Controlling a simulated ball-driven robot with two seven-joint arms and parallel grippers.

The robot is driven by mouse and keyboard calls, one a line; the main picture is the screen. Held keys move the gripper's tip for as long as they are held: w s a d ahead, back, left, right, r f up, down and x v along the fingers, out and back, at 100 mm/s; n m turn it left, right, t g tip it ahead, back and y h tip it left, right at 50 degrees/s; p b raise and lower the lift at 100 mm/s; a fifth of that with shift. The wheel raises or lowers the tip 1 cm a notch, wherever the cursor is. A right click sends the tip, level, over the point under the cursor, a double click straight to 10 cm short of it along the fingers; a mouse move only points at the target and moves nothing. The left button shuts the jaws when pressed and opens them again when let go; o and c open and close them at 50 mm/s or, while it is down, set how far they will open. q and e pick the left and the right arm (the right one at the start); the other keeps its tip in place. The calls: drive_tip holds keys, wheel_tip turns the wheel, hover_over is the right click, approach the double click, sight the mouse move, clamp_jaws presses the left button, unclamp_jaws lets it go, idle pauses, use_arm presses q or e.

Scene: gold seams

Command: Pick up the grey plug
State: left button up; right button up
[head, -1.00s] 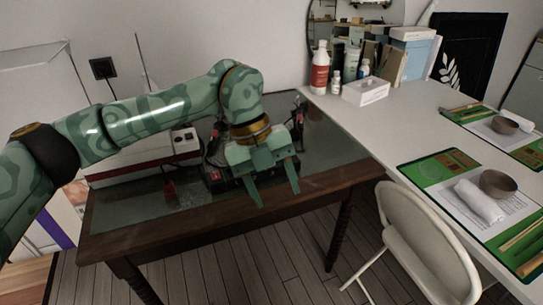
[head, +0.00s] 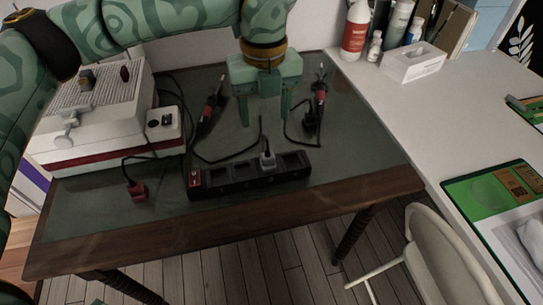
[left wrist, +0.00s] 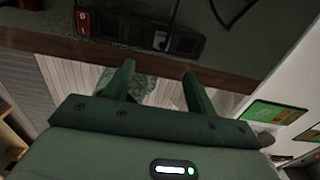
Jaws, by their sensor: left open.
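The grey plug (head: 267,158) sits in a socket of the black power strip (head: 235,181), which lies near the front edge of the dark glass-topped table. In the left wrist view a pale grey piece that looks like the plug (left wrist: 160,41) shows on the strip. My left gripper (head: 264,118) is open and empty, with its fingers pointing down. In the head view it appears just behind and above the plug; its exact height is hard to tell. In the left wrist view the open fingers (left wrist: 158,72) are apart from the strip. My right gripper is not in view.
A red plug (head: 138,190) on a black cord lies left of the strip. Two red-and-black tools (head: 318,100) with cords lie at the back. A white machine (head: 100,115) fills the table's left. A white table (head: 430,115) and chair (head: 440,245) stand at right.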

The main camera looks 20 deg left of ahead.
sight(268, 155)
use_arm(q)
wheel_tip(268, 155, down, 4)
drive_tip(key=shift+w+r+b, duration=0.1)
drive_tip(key=shift+r+b, duration=0.1)
drive_tip(key=shift+b, duration=0.25)
wheel_tip(268, 155, down, 3)
drive_tip(key=shift+w+f+b, duration=0.1)
drive_tip(key=shift+f+b, duration=0.1)
drive_tip(key=shift+b, duration=0.45)
drive_tip(key=shift+f, duration=0.35)
wheel_tip(268, 155, down, 6)
drive_tip(key=b, duration=0.3)
drive_tip(key=shift+w+r+b, duration=0.1)
drive_tip(key=shift+r+b, duration=0.05)
drive_tip(key=shift+b, duration=0.2)
drive_tip(key=shift+r, duration=0.1)
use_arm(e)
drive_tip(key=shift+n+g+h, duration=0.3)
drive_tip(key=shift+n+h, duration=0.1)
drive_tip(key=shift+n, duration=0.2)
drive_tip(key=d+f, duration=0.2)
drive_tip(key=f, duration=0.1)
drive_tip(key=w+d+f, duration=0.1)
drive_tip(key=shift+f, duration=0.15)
use_arm(q)
drive_tip(key=shift+d+r, duration=0.1)
clamp_jaws()
